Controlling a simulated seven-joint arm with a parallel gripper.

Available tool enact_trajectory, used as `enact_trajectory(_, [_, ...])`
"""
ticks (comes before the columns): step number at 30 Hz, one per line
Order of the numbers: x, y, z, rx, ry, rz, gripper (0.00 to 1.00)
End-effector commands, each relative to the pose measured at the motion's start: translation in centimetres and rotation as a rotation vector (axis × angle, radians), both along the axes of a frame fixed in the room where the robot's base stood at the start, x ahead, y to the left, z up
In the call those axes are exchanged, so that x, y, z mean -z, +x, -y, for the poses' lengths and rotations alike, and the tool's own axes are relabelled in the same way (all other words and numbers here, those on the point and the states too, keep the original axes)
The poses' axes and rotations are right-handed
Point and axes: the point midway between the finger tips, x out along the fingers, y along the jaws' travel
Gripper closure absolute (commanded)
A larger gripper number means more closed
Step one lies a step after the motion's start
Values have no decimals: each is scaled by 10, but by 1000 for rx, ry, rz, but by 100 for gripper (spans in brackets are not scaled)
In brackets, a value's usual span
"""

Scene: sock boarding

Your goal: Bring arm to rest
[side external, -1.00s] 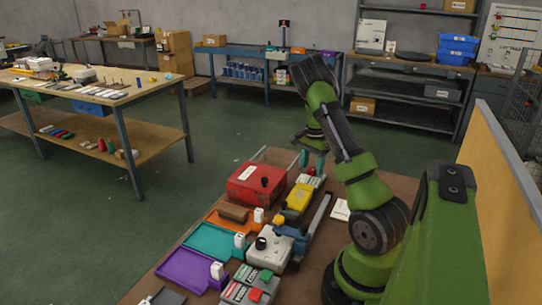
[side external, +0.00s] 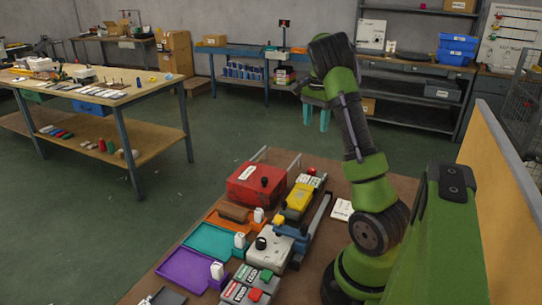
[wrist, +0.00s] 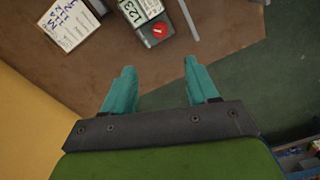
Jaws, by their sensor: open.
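My gripper (side external: 316,117) has teal fingers and hangs above the far end of the brown worktable (side external: 210,225) in the side external view, clear of everything on it. In the wrist view my gripper (wrist: 157,84) is open, with its two teal fingers apart and nothing between them. Below it lie the brown tabletop (wrist: 220,55) and the green floor (wrist: 285,85).
The table holds a red box (side external: 256,185), a yellow device (side external: 299,197), a white-grey machine (side external: 270,250), and orange, teal (side external: 212,242) and purple (side external: 187,268) trays. A printed card (wrist: 70,23) lies near the yellow panel (wrist: 25,120). The air around my gripper is free.

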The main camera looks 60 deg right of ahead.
Motion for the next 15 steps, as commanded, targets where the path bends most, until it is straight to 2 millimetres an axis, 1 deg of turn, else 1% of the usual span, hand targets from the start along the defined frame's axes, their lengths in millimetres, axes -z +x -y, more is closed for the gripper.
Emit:
enact_trajectory(6, [0, 0, 0, -4, -2, -1, 41])
enact_trajectory(8, [0, -1, 3, -20, -16, -2, 41])
enact_trajectory(10, [11, -5, 2, -49, -18, -14, 41])
enact_trajectory(11, [15, -5, -1, -69, -15, -12, 41])
enact_trajectory(13, [19, -1, -18, -138, -11, 19, 41])
enact_trajectory(14, [19, 4, -29, -178, -11, 40, 41])
enact_trajectory(15, [17, 12, -45, -237, -11, 71, 41])
